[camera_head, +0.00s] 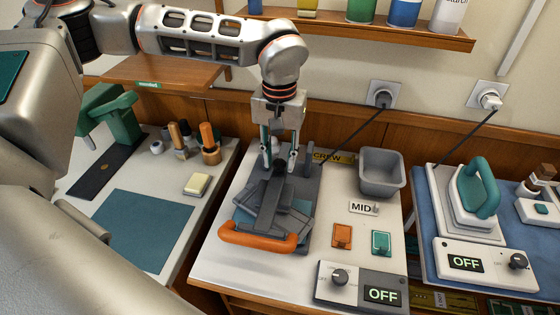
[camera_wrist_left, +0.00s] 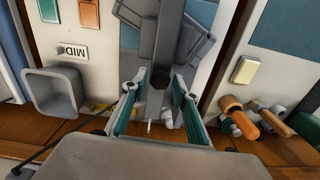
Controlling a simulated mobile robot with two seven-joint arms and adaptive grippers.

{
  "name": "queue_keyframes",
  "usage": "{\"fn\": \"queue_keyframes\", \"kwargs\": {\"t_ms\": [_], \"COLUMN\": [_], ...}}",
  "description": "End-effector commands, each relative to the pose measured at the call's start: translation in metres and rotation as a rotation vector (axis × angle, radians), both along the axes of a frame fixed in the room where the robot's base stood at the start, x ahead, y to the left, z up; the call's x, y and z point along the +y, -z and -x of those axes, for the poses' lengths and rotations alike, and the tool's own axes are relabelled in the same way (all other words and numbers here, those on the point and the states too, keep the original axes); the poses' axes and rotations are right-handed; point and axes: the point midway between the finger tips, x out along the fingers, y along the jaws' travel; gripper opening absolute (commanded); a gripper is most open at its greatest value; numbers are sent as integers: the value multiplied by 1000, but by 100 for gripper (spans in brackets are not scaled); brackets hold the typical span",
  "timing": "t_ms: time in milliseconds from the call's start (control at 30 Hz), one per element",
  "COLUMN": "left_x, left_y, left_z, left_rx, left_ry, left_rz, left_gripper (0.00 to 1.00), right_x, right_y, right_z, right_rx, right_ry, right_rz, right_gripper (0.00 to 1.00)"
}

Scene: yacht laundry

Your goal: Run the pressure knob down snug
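The heat press (camera_head: 264,215) stands on the white worktop, with a grey arm over its plate and an orange handle (camera_head: 258,237) at the front. My left gripper (camera_head: 278,162) points down at the rear of the press, its two fingers apart. In the left wrist view a dark faceted piece, apparently the pressure knob (camera_wrist_left: 160,78), lies between the teal-padded fingertips at the end of the press arm. I cannot tell whether the pads touch it. In the head view the gripper largely hides it. My right gripper is not in view.
A grey bin (camera_head: 381,172), a MID label (camera_head: 364,208), orange and green switches, and an OFF control box (camera_head: 360,289) sit right of the press. A teal-handled iron (camera_head: 476,190) stands farther right. A shelf (camera_head: 380,28) runs above; a cable hangs behind the bin.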

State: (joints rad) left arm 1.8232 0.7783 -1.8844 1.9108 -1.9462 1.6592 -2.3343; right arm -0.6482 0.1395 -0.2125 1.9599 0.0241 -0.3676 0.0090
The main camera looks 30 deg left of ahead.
Motion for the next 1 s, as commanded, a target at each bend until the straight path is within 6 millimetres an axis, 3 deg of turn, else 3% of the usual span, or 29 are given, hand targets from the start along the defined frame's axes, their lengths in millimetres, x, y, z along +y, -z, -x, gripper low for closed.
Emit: {"fn": "queue_keyframes", "kwargs": {"t_ms": [267,800,1000], "left_x": [0,0,0], "left_y": [-8,-47,-51], "left_z": [-1,-1,0], "left_rx": [-2,-2,-1], "left_ry": [-2,-3,-2], "left_rz": [1,1,1], "left_gripper": [29,29,29], "right_x": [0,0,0], "right_y": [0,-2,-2], "right_z": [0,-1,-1], "right_rx": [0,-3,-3], "right_ry": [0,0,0], "right_rz": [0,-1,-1], "right_gripper": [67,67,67]}}
